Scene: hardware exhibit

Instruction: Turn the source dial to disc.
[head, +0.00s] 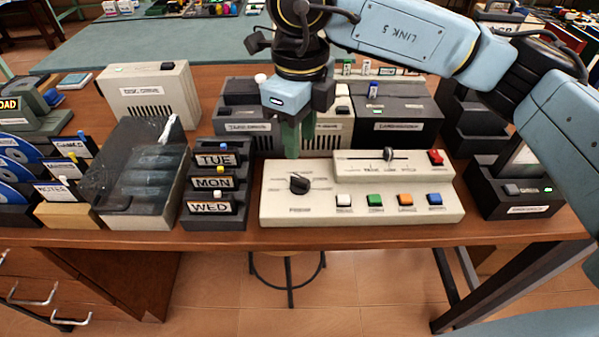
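The source dial (299,184) is a black round knob on the left part of a cream control console (385,208). A small label sits below it, too blurred to read surely, and I cannot tell which mark the knob points at. My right gripper (294,138) hangs fingers down above and behind the dial, apart from it. Its dark green fingers look close together, but the gap between them is not clear, and I see nothing held. My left gripper is not in view.
The console also has a slider (388,155), a red switch (436,157) and a row of coloured buttons. Day-labelled cartridges (212,182) stand close on its left. Drive boxes stand behind, including a black one (410,108). A dark box (512,186) is at right.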

